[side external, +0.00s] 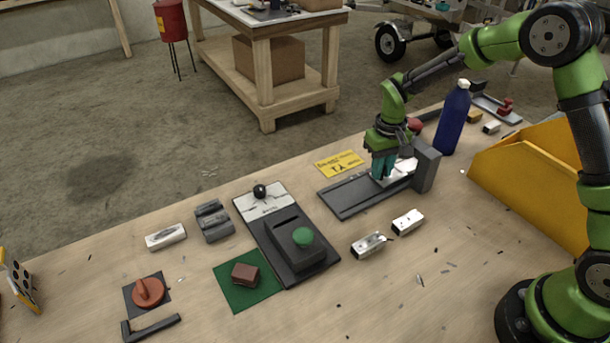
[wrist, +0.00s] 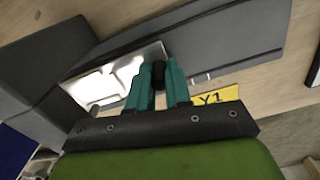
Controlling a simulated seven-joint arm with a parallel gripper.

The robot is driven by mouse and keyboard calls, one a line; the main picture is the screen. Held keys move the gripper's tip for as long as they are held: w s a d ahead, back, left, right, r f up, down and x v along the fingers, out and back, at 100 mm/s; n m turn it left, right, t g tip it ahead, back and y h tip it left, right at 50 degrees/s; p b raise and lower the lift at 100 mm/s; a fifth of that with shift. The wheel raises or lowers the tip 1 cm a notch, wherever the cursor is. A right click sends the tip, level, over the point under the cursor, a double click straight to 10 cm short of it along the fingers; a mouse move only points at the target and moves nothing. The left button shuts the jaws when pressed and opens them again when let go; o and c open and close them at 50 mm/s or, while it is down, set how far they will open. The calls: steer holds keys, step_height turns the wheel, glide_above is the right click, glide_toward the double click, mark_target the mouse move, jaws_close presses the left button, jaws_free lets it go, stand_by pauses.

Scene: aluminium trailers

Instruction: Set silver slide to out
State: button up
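The silver slide (side external: 405,168) is a shiny metal plate on a dark grey rail (side external: 350,197). It sits at the rail's right end, by the upright grey block (side external: 427,170). In the wrist view the silver slide (wrist: 112,80) lies at the block end, with the long bare rail (wrist: 235,40) to the right. My gripper (side external: 383,172) is down at the slide, pointing downward. In the wrist view its teal fingers (wrist: 158,82) stand on both sides of a black knob (wrist: 158,72) at the plate's edge, with no clear gap. The fingers partly hide the knob.
A yellow label (side external: 339,162) lies behind the rail. A blue bottle (side external: 453,118) and a yellow bin (side external: 535,160) stand to the right. Small silver blocks (side external: 408,222) lie in front. The rail's left part is clear.

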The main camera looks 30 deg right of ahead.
jaws_close()
steer(key=a, duration=1.4)
steer(key=shift+a, duration=0.2)
steer(key=o, duration=0.5)
jaws_free()
steer(key=shift+a, duration=0.1)
steer(key=shift+o, duration=0.6)
steer(key=shift+d, duration=0.2)
step_height(320, 180, up, 17)
